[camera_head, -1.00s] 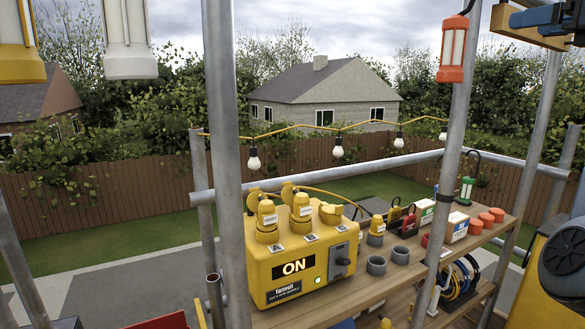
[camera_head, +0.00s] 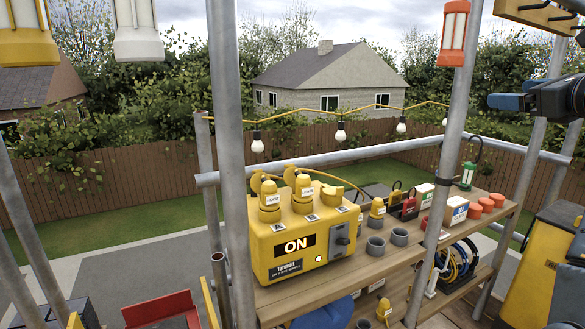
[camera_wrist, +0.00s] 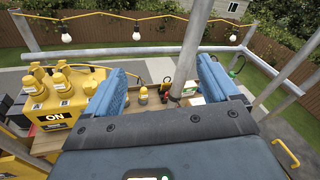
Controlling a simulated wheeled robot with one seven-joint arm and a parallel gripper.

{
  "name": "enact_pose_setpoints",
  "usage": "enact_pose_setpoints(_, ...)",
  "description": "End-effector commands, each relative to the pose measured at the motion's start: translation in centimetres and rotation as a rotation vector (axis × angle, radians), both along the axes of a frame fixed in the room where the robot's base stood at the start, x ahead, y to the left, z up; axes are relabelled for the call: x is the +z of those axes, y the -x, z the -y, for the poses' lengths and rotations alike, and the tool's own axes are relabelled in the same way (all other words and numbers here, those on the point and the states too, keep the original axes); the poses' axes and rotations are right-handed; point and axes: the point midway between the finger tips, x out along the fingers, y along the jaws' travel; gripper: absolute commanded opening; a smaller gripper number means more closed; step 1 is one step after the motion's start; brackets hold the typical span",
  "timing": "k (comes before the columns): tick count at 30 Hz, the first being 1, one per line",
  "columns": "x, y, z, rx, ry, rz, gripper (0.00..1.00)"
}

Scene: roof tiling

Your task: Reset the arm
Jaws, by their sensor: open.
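My gripper (camera_head: 510,102) is at the right of the head view, in front of the scaffold, with nothing seen between its fingers. In the wrist view my gripper (camera_wrist: 160,82) shows two blue fingers spread wide apart, with the shelf beyond them. A yellow power box (camera_head: 300,238) reading ON stands on the wooden shelf (camera_head: 400,262), with two yellow plugs in its top and a green light lit. The box also shows at the left of the wrist view (camera_wrist: 62,112), apart from my fingers.
Scaffold poles (camera_head: 228,130) stand upright in front of the shelf, and a horizontal rail (camera_head: 330,163) runs behind. Grey cups (camera_head: 375,246), padlocks and orange caps (camera_head: 485,201) sit on the shelf. An orange lantern (camera_head: 453,35) hangs above. String bulbs (camera_head: 340,135) hang behind.

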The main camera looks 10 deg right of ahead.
Motion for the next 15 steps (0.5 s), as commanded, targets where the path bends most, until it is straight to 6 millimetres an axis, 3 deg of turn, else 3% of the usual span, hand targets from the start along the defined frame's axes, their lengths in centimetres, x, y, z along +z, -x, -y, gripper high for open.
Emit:
enact_pose_setpoints(1, -3.0, 0.0, -0.5, -0.012, 0.049, -0.022, 0.88)
enact_pose_setpoints(6, -11.7, 1.0, -2.1, -0.051, 0.272, -0.072, 0.88)
enact_pose_setpoints(15, -25.0, 5.9, -6.2, -0.059, 0.7, -0.164, 0.88)
